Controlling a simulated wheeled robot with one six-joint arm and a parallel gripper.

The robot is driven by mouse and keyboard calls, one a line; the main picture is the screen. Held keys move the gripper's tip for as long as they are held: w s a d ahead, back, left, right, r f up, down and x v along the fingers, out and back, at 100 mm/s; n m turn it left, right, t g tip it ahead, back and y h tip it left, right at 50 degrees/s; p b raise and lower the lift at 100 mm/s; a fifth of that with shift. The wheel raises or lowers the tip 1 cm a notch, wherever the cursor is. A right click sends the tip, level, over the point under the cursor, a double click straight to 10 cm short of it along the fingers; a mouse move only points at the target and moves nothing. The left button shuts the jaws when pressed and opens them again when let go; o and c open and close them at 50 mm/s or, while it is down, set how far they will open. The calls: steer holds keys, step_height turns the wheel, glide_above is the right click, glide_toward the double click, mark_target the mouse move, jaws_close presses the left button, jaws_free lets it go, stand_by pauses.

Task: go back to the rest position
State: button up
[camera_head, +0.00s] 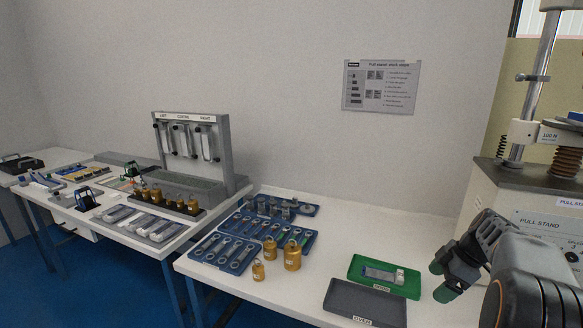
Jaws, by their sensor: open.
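My gripper (441,281) is at the lower right, at the end of my dark grey arm. Its jaws are open, with green tips, and nothing shows between them. It is just right of a green tray (407,291) on the near white table. A small grey item (382,275) lies in that tray. I cannot tell the exact height of the gripper above the table.
A dark grey tray (365,304), brass weights (292,256) and blue trays (226,251) stand on the near table (310,295). A pull stand (530,215) rises behind my arm. A grey rack (226,155) and more weights stand on the left table.

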steer(key=s+a+r+m+t+h+p, duration=0.1)
steer(key=s+a+r+m+p, duration=0.3)
steer(key=s+a, duration=0.4)
steer(key=s+a+r+m+t+h+p, duration=0.1)
steer(key=s+a+r+m+h+p, duration=0.1)
steer(key=s+a+r+m+p, duration=0.2)
steer(key=s+a+m+p, duration=0.1)
steer(key=s+a+m, duration=0.2)
steer(key=a+m, duration=0.2)
steer(key=shift+s+a+r+h+p, duration=0.15)
steer(key=shift+s+a+h+p, duration=0.25)
steer(key=shift+a, duration=1.35)
